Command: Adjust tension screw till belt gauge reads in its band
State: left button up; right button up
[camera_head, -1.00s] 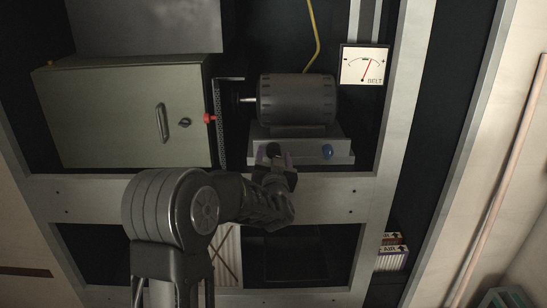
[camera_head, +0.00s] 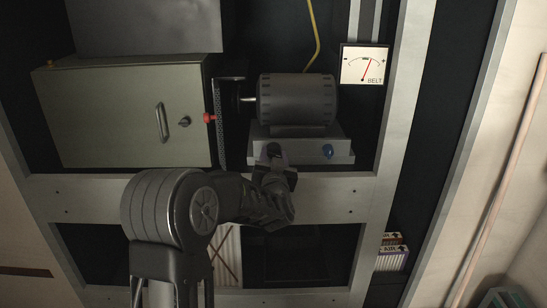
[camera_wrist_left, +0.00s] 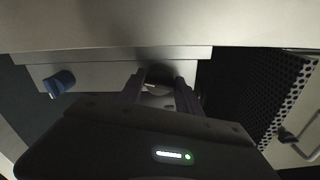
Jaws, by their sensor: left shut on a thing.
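The belt gauge (camera_head: 364,65) is a white dial marked BELT at the upper right. Its red needle leans right of centre, near a short dark mark on the scale; I cannot tell exactly where the needle lies against the band. The grey motor (camera_head: 297,100) sits on a pale base (camera_head: 300,146) with a dark screw knob and a blue knob (camera_head: 327,151) on its front. My left gripper (camera_head: 273,158) is shut on the dark knob (camera_head: 273,149). The wrist view shows the dark knob (camera_wrist_left: 160,73) between the fingers, partly hidden, with the blue knob (camera_wrist_left: 60,83) apart. My right gripper is out of view.
A grey-green cabinet (camera_head: 110,115) with a handle stands left of the motor. A red knob (camera_head: 209,118) stands near a perforated guard (camera_head: 221,125). A pale frame rail (camera_head: 330,186) runs below the motor base. Small boxes (camera_head: 391,255) sit at the lower right.

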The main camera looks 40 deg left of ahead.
pick_arm(q)
jog(key=shift+f+n+b, duration=0.15)
jog(key=shift+n+b, duration=1.35)
jog(key=shift+n, duration=0.1)
jog(key=n+b, duration=0.2)
jog(key=n, duration=0.1)
jog(key=shift+b, duration=0.35)
jog(key=shift+d+n+b, duration=0.1)
jog(key=shift+n+b, duration=0.65)
jog(key=shift+n, duration=0.55)
jog(key=shift+r, duration=0.2)
jog(key=o, duration=1.3)
jog(key=shift+o, duration=0.2)
